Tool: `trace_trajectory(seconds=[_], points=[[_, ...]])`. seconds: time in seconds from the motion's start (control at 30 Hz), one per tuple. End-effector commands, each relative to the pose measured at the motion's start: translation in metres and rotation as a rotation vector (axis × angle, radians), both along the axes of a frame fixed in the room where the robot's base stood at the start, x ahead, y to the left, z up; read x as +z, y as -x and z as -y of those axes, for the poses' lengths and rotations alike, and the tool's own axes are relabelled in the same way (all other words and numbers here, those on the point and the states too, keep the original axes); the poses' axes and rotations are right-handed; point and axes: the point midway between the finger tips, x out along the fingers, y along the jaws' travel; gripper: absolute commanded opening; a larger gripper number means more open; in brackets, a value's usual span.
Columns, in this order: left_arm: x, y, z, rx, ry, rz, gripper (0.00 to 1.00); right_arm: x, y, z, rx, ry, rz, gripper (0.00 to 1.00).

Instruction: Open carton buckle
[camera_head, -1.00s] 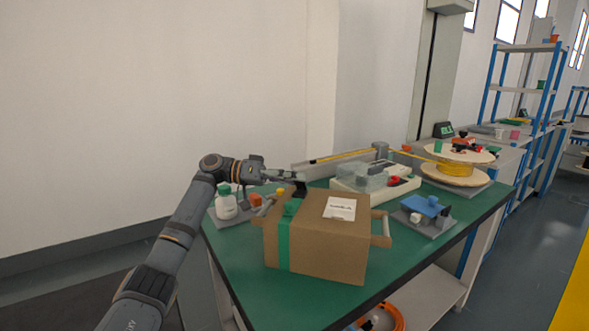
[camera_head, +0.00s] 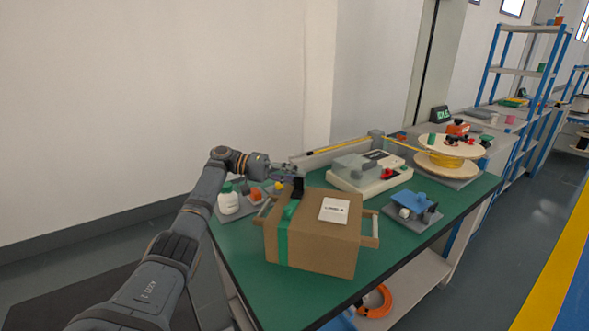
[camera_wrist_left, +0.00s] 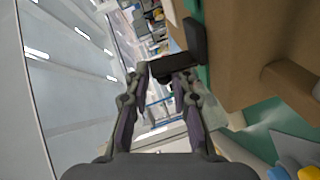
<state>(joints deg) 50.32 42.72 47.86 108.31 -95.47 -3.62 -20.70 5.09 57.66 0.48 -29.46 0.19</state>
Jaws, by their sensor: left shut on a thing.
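The brown carton (camera_head: 330,248) stands on the green bench with a green strap (camera_head: 282,245) down its near left side and a white label (camera_head: 334,211) on top. A black buckle piece (camera_head: 298,187) rises at the strap's upper end. My left gripper (camera_head: 291,177) reaches in over the carton's far left edge. In the left wrist view its fingers (camera_wrist_left: 162,75) are closed about the black buckle piece (camera_wrist_left: 194,42), beside the carton's cardboard side (camera_wrist_left: 245,50). How far the buckle is turned is hard to tell. My right gripper is not in view.
A white bottle (camera_head: 229,200) and small coloured parts stand left of the carton.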

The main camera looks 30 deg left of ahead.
Motion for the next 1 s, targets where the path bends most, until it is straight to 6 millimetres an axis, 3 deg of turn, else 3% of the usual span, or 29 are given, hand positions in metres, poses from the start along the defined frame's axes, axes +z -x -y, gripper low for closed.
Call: trace_trajectory(seconds=[0.4, 0.97, 1.0], points=[[-0.010, -0.003, -0.001, -0.003, 0.039, -0.145, 0.00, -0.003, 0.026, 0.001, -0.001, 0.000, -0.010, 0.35], [-0.011, -0.003, -0.002, -0.004, 0.042, -0.157, 0.00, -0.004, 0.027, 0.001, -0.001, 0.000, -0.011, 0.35], [-0.011, -0.003, -0.002, -0.004, 0.042, -0.157, 0.26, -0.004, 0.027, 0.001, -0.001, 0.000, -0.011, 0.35]])
